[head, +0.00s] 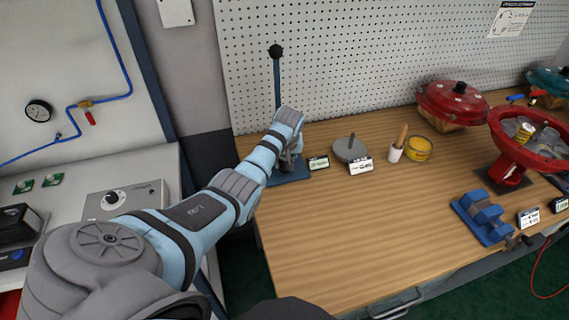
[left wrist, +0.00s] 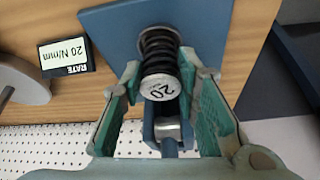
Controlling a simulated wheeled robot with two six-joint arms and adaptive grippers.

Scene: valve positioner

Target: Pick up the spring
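The spring (left wrist: 159,50) is a black coil with a white end cap marked "20". In the left wrist view it stands on a blue plate (left wrist: 118,25). My left gripper (left wrist: 160,75) is open, with one green-padded finger on each side of the spring's capped end. The fingers look close to the cap; I cannot tell whether either touches it. In the head view my left gripper (head: 289,160) is over the blue plate (head: 291,176) at the table's back left, and my arm hides the spring. My right gripper is in neither view.
A blue post with a black knob (head: 276,52) rises behind the gripper. A rate card (left wrist: 67,57) reading "20 N/mm" and a grey disc (head: 350,150) with a rod are beside the plate. The wooden table's front middle (head: 340,235) is clear.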

